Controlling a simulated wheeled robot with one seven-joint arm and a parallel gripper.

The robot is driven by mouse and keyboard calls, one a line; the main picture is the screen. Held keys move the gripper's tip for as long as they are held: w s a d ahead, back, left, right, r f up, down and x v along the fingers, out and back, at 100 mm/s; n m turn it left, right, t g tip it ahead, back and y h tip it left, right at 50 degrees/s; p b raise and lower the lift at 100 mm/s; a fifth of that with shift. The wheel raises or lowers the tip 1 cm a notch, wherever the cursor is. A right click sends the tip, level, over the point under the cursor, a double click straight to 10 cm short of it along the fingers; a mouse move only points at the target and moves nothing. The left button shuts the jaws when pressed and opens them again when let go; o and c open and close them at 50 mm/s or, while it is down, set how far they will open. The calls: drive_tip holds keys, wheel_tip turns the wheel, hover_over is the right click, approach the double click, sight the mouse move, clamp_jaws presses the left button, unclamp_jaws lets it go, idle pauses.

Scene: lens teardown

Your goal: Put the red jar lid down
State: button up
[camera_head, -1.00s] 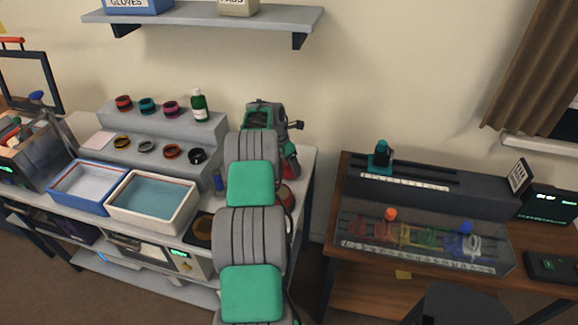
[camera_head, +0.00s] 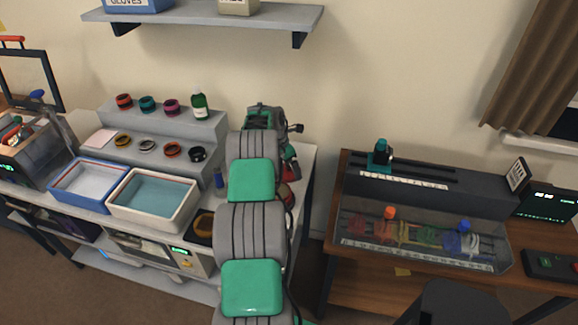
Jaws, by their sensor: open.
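My gripper (camera_head: 290,160) is at the far end of my arm, low over the right end of the left bench. It is small and partly covered by my own arm, and its fingertips cannot be made out. It is open. A red round thing (camera_head: 285,195), which looks like the red jar lid, shows at the bench just below the gripper and beside my arm. My arm hides its left part. Whether the gripper touches it I cannot tell.
A stepped grey rack (camera_head: 185,130) holds several coloured rings and a green bottle (camera_head: 199,104). A blue-rimmed tray (camera_head: 58,200) and a cream tray (camera_head: 117,212) stand in front. A small blue bottle (camera_head: 219,180) is left of my arm. A wooden desk (camera_head: 345,225) stands right, beyond a gap.

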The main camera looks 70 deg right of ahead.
sight(282, 173)
drive_tip(key=b+v, duration=0.1)
drive_tip(key=v, duration=1.1)
drive_tip(key=w+a+r+m+t, duration=0.2)
drive_tip(key=w+a+r, duration=0.7)
drive_tip(key=w+a, duration=0.35)
drive_tip(key=w+a+r+m+t, duration=0.1)
drive_tip(key=w+a+r+m, duration=0.15)
drive_tip(key=a, duration=0.75)
drive_tip(key=w+a+r+m+t, duration=0.1)
drive_tip(key=w+a+r, duration=0.15)
drive_tip(key=a, duration=0.65)
drive_tip(key=s+a+f+m+t+y, duration=0.1)
drive_tip(key=s+a, duration=0.4)
drive_tip(key=a, duration=0.9)
drive_tip(key=s+a+f+m+t+y, duration=0.1)
drive_tip(key=s+a+m, duration=0.3)
drive_tip(key=a, duration=1.1)
drive_tip(key=shift+s, duration=1.1)
drive_tip(key=shift+d+f, duration=0.1)
